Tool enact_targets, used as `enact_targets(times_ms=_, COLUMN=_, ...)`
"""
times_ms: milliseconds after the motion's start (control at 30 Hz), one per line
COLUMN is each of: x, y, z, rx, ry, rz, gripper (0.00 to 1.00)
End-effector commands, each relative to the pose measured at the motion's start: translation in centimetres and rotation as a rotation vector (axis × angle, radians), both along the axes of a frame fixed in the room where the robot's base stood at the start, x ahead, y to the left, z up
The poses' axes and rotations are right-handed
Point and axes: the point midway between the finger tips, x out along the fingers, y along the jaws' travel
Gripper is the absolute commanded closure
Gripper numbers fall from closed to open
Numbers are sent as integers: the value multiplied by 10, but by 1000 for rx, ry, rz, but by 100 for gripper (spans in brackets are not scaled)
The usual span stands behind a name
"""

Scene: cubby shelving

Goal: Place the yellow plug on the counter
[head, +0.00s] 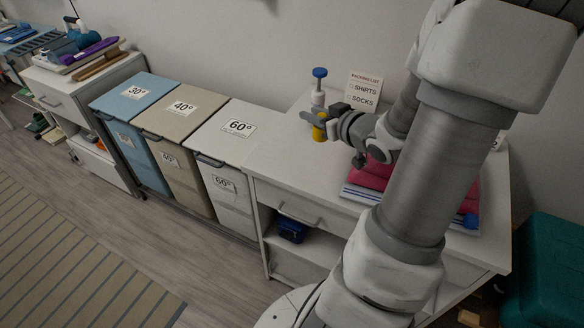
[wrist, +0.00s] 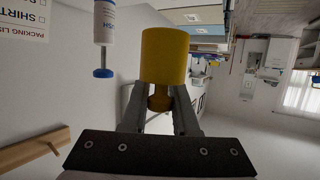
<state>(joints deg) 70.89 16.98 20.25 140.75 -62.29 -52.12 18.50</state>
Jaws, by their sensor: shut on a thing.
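The yellow plug (head: 319,133) shows at the end of my gripper (head: 320,121), over the back left part of the white counter (head: 276,158). In the wrist view the plug (wrist: 165,56) has a wide yellow cylinder and a narrower, darker stem. My gripper (wrist: 160,106) is shut on that stem, with the cylinder sticking out beyond the fingertips. The fingers partly hide the stem. I cannot tell from these frames whether the plug touches the counter.
A white bottle with a blue top (head: 318,96) stands just behind my gripper. A packing list card (head: 363,91) stands behind to the right. Folded red cloth (head: 371,177) lies right, under my arm. Labelled bins (head: 225,130) adjoin the counter's left side. The counter's front left is clear.

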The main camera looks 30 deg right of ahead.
Motion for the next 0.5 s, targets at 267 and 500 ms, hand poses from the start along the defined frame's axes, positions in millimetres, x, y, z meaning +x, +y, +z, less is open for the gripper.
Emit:
enact_targets(times_ms=267, x=-8, y=-15, z=-23, rx=5, ry=1, rz=-23, gripper=100)
enact_targets(times_ms=500, x=40, y=3, z=-56, rx=7, ry=2, rz=-21, gripper=100)
